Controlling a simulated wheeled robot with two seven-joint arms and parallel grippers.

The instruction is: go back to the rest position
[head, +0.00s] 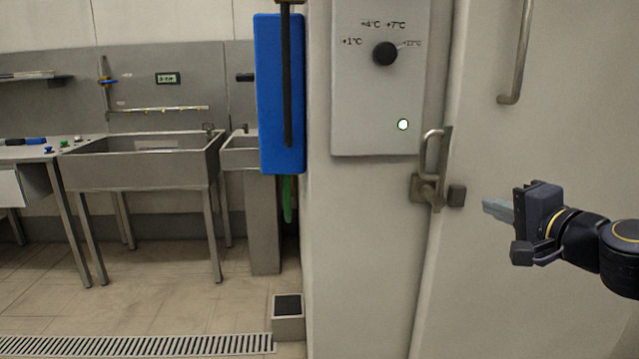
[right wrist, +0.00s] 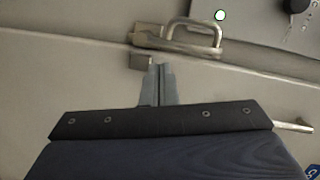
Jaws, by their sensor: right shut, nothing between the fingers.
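My right gripper (head: 490,207) comes in from the right in the head view. It is shut and empty, its fingertips pointing left toward a metal door latch (head: 432,180), with a visible gap to it. In the right wrist view my right gripper (right wrist: 158,70) shows its two fingers together. The latch handle (right wrist: 195,38) is just beyond the fingertips there, beside a small block. My left gripper is not in view.
A pale door (head: 540,120) with a vertical bar handle (head: 517,60) stands close at the right. A control panel (head: 375,110) with a dial is left of the latch. Steel sinks (head: 145,165) and a floor drain (head: 140,346) are at the left, with open floor between.

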